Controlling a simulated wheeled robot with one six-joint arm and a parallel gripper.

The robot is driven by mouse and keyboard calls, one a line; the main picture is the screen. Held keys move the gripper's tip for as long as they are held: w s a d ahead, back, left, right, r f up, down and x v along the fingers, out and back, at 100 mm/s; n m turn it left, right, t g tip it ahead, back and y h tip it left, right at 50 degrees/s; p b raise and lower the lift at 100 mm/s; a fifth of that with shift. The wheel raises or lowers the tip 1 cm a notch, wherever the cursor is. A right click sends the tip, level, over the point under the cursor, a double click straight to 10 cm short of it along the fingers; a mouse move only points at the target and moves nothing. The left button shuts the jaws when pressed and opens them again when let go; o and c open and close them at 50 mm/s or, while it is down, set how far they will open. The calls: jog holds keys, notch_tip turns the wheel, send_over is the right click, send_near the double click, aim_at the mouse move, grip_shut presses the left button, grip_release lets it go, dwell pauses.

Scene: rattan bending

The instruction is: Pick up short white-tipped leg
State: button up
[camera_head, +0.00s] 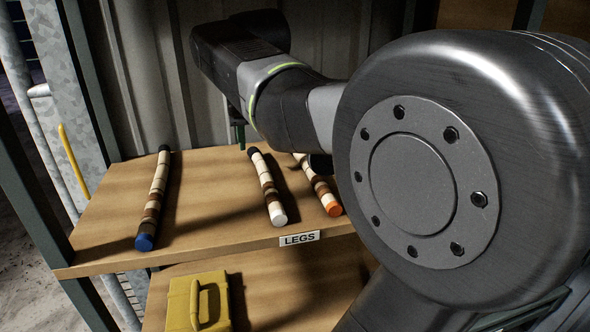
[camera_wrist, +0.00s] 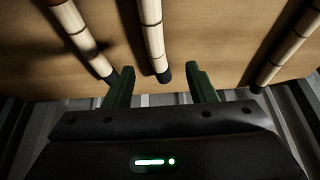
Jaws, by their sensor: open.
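The white-tipped leg (camera_head: 267,187) lies on the upper shelf in the head view, banded cream and brown, its white end toward the front and its black end toward the back. In the wrist view this leg (camera_wrist: 152,32) is the middle one, and its black end appears between my gripper's (camera_wrist: 160,68) two green fingers. The fingers are apart and hold nothing. Their height above the shelf is hard to tell. In the head view a green finger of my gripper (camera_head: 240,136) shows near the shelf's back edge; the rest is mostly hidden.
A blue-tipped leg (camera_head: 153,199) lies to the left and an orange-tipped leg (camera_head: 322,190) close on the right, partly hidden by my arm. The shelf (camera_head: 215,225) bears a LEGS label (camera_head: 299,239). A yellow case (camera_head: 199,301) sits below. A ribbed wall (camera_head: 190,80) stands behind.

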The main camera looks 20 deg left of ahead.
aim_at(261, 161)
jog(key=x, duration=0.8)
jog(key=shift+w+d+r, duration=0.1)
jog(key=shift+w+r, duration=0.05)
jog(key=shift+w, duration=0.15)
jog(key=c, duration=1.1)
jog(key=shift+r, duration=0.1)
